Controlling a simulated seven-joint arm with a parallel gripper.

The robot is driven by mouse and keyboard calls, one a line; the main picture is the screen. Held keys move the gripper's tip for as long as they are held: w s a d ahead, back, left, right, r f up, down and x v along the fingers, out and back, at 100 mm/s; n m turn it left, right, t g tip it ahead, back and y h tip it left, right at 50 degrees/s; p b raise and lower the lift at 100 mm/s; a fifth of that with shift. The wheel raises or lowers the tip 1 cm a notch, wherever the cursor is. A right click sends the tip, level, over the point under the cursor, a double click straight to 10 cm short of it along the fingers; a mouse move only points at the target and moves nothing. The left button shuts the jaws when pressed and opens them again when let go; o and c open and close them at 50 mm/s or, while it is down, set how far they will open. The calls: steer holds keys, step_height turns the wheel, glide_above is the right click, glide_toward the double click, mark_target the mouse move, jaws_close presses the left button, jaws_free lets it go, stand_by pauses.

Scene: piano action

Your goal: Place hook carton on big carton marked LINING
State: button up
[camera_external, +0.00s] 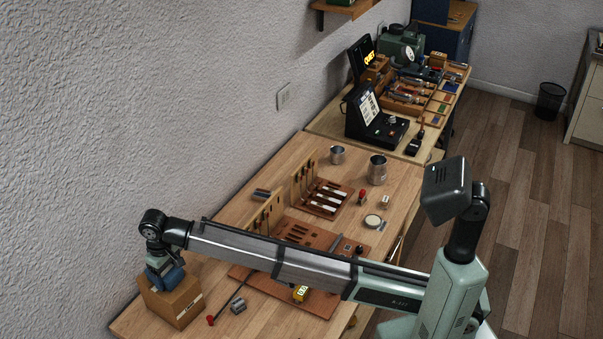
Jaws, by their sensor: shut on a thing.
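A big brown carton (178,302) with a pale label stands at the near left corner of the wooden bench. The label is too small to read. My gripper (164,274) points down just over the carton's top. It is shut on a small dark blue box (174,279), which looks like the hook carton. The blue box is at the top of the big carton; I cannot tell whether it touches it or hangs slightly above. The fingertips are partly hidden.
A red-tipped tool (211,320) and a small metal cylinder (238,305) lie right of the carton. A yellow tape-like item (300,293) sits on a brown board. Metal cups (377,170) and tool racks stand farther back. The wall runs along the left.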

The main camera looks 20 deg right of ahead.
mark_target(167, 271)
steer(key=shift+f, duration=0.15)
steer(key=o, duration=1)
step_height(167, 271, up, 12)
steer(key=shift+r, duration=0.2)
